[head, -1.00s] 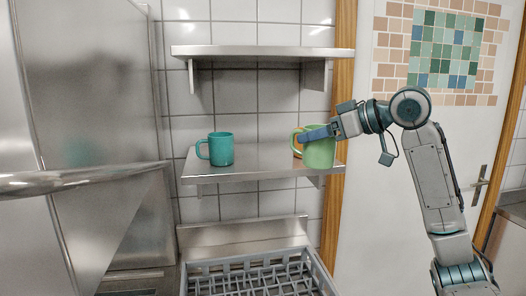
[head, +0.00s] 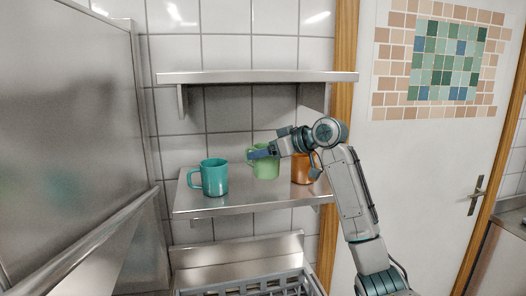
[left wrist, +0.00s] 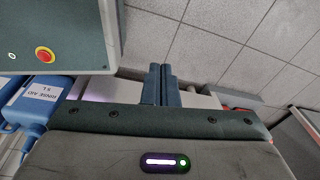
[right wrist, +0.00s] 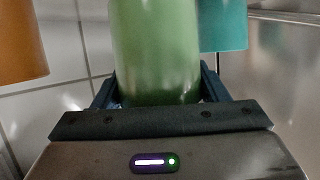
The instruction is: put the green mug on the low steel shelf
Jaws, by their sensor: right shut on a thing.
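The green mug (head: 267,171) is over the low steel shelf (head: 245,202), toward its back, between a teal mug (head: 214,178) and an orange mug (head: 301,170). It looks upright, with its handle to the left. I cannot tell whether its base touches the shelf. My right gripper (head: 263,153) is shut on the green mug, a finger crossing its upper front. The right wrist view shows the green mug (right wrist: 155,50) between the fingers. My left gripper (left wrist: 161,84) is shut and empty in the left wrist view, away from the mugs.
An upper steel shelf (head: 255,77) hangs above the mugs. A grey dish rack (head: 250,287) is below the low shelf. A steel appliance (head: 70,120) stands at the left. My right forearm passes close to the orange mug. Some bare shelf shows in front of the mugs.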

